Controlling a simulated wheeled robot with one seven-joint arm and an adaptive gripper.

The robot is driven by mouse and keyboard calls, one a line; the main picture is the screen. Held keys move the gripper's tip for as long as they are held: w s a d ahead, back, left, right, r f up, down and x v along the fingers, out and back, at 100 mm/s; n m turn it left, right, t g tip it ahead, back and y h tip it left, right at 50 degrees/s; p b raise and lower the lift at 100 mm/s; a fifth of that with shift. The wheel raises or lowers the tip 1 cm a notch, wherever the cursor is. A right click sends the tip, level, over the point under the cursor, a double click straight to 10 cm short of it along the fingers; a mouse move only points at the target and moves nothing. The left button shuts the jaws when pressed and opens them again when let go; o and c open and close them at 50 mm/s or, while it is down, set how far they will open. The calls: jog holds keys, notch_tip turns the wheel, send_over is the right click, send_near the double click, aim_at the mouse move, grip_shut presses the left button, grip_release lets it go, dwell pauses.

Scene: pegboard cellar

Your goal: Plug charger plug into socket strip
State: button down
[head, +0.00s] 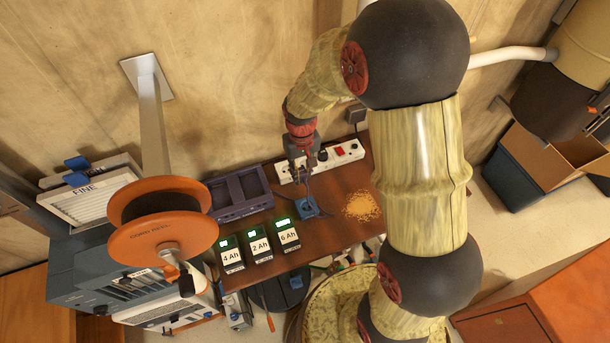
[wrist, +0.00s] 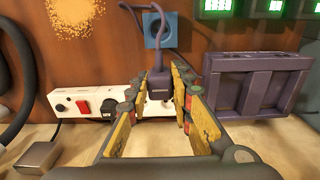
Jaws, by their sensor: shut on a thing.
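My gripper (head: 302,170) is shut on the dark purple charger plug (wrist: 160,86), which sits between the yellow-padded fingertips (wrist: 156,92) in the wrist view. The plug's purple cable runs from it to a blue square block (wrist: 160,29) on the brown bench, also seen in the head view (head: 308,206). The white socket strip (wrist: 66,103) lies along the wall side of the bench, with a red switch and a dark round knob or plug. It shows behind my gripper in the head view (head: 345,155). My fingers hide part of it; whether the plug touches it I cannot tell.
A purple charger dock (wrist: 256,84) stands beside the strip. Several batteries with green displays (head: 260,245) stand on the bench (head: 335,225). Sawdust (head: 362,207) lies to the right. A large orange cable reel (head: 160,238) rises at the left.

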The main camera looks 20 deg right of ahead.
jog(key=w+a+f, duration=0.1)
jog(key=w, duration=0.9)
jog(key=shift+w+a+f, duration=0.35)
jog(key=shift+a, duration=0.05)
dwell(0.5)
jog(key=shift+f+b, duration=1)
jog(key=shift+f, duration=0.5)
jog(key=shift+f+b, duration=0.9)
jog(key=shift+f, duration=1)
dwell(2.7)
